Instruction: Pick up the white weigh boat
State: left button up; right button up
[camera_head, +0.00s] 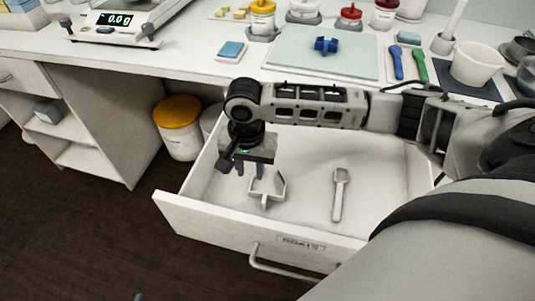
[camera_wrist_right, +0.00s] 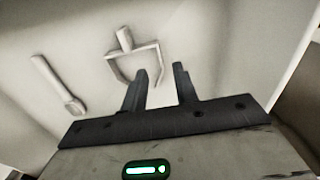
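The white weigh boat (camera_head: 267,189) lies in the open drawer, toward its front left. It has thin raised sides and a short stub, and it also shows in the right wrist view (camera_wrist_right: 133,62). My right gripper (camera_head: 250,171) hangs over the drawer, pointing down, just above and behind the boat in the head view. In the right wrist view its two fingers (camera_wrist_right: 160,72) are apart with nothing between them. The boat is just beyond the fingertips, toward the left finger. My left gripper is not in view.
A white spoon (camera_head: 338,195) lies in the drawer to the right of the boat. The drawer's front wall (camera_head: 225,225) and sides surround both. The counter behind holds a blue boat (camera_head: 326,45) on a pale mat (camera_head: 290,68), a scale (camera_head: 118,22), and several jars.

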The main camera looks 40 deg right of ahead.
aim_at(251, 184)
notch_tip(251, 184, down, 5)
jog(key=shift+a+r, duration=0.1)
jog(key=shift+r, duration=0.1)
jog(key=shift+c, duration=0.3)
grip_shut()
